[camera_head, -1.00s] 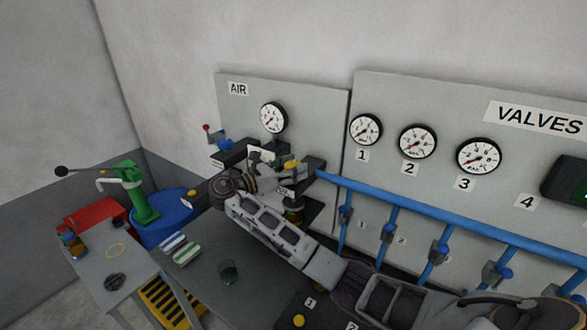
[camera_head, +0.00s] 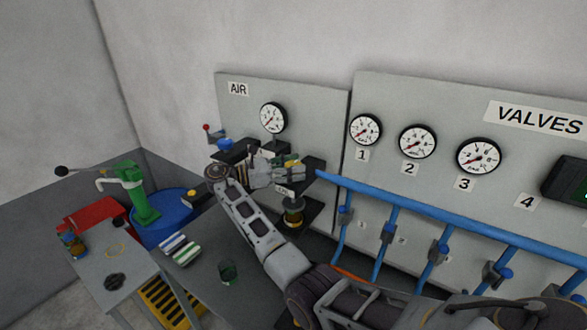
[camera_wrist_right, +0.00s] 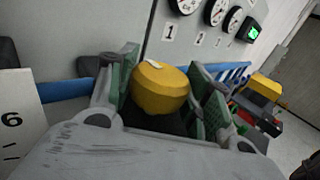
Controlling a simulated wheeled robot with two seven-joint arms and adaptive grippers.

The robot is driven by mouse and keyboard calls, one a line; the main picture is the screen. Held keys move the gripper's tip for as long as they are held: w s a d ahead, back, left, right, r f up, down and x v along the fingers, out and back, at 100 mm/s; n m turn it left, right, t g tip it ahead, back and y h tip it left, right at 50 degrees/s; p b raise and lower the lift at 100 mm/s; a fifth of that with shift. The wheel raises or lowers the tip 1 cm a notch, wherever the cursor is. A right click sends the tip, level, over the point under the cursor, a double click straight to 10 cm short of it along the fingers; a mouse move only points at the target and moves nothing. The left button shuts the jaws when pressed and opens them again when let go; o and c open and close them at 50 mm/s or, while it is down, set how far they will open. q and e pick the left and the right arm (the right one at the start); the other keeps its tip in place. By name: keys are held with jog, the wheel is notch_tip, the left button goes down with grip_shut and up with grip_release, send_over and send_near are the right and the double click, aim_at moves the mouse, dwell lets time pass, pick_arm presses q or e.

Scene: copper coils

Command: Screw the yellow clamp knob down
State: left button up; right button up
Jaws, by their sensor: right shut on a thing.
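The yellow clamp knob (camera_wrist_right: 160,88) has a small white mark on its top. In the right wrist view it sits between the two green-padded fingers of my right gripper (camera_wrist_right: 163,95), which is shut on it. In the head view my right gripper (camera_head: 290,170) reaches in from the left, level over the dark clamp stand below the AIR gauge. The knob is mostly hidden there by the fingers. A jar with an amber band (camera_head: 293,215) stands in the clamp stand just below. My left gripper is not in view.
The AIR panel (camera_head: 310,110) with its gauge (camera_head: 273,117) is close behind the gripper. Blue pipes (camera_head: 430,210) run to the right. A red-knobbed lever (camera_head: 208,128) stands to the left.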

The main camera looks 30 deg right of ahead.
aim_at(293, 164)
jog(key=shift+r+m+g, duration=0.15)
jog(key=shift+m+g, duration=0.45)
dwell(0.3)
jog(key=o, duration=1.1)
jog(key=shift+c, duration=0.2)
jog(key=shift+r, duration=4.9)
jog(key=shift+f, duration=0.1)
